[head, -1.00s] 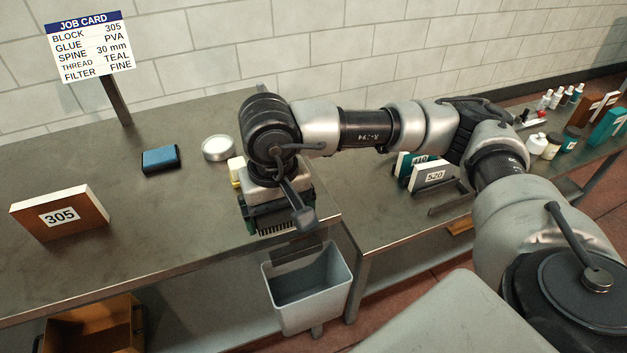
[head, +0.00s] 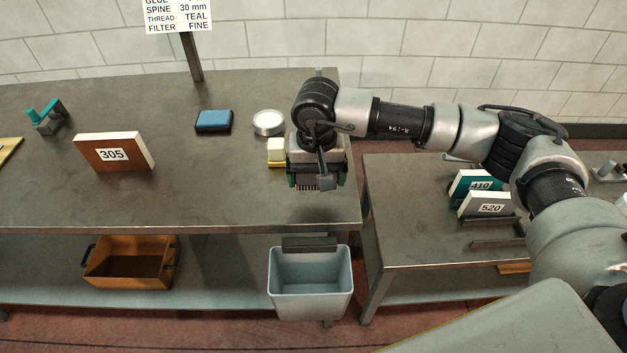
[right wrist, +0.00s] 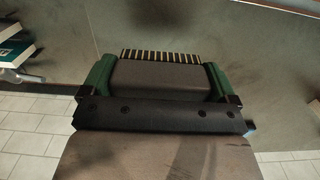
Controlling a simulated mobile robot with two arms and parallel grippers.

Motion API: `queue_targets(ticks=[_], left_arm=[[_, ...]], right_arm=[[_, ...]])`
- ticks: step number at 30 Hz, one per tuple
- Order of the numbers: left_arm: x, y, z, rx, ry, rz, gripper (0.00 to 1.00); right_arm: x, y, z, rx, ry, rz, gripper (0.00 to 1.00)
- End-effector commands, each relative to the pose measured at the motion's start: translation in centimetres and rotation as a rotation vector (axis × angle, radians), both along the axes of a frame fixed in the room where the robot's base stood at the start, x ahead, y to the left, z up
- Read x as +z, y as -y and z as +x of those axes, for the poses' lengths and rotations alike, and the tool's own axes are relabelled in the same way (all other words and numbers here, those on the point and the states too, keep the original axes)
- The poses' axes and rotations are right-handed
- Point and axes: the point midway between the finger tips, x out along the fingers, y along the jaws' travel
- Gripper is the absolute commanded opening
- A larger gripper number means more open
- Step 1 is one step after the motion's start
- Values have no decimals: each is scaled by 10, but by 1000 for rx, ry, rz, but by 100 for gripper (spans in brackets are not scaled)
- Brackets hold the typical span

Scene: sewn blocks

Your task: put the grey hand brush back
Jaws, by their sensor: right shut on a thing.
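The grey hand brush (right wrist: 158,76) is held between the green fingers of my right gripper (right wrist: 158,82). Its row of pale bristles shows at its far edge in the right wrist view. In the head view my right gripper (head: 317,180) points down over the right end of the main bench (head: 210,192), and the brush's bristles (head: 314,188) show below it. My wrist hides most of the brush there. I cannot tell whether the bristles touch the bench top. My left gripper is not in view.
A yellow-and-white block (head: 276,152), a round white-topped tin (head: 268,123) and a blue pad (head: 214,121) lie left of my gripper. Block 305 (head: 112,154) stands farther left. A grey bin (head: 310,282) hangs below the front edge. A side bench (head: 400,235) holds blocks 410 and 520.

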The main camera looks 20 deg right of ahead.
Motion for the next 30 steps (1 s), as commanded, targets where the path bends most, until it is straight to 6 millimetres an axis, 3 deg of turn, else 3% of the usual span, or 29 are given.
queue_targets(ticks=[6,17,28,29,30], left_arm=[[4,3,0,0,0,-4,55],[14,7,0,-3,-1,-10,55],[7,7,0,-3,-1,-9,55],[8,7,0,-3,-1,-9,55],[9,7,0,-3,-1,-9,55]], right_arm=[[-10,-2,17,1,0,1,70],[-49,-2,17,-1,-1,1,70],[-55,-2,18,0,2,2,70],[-54,-2,18,0,2,2,92],[-53,-2,18,0,2,2,98]])
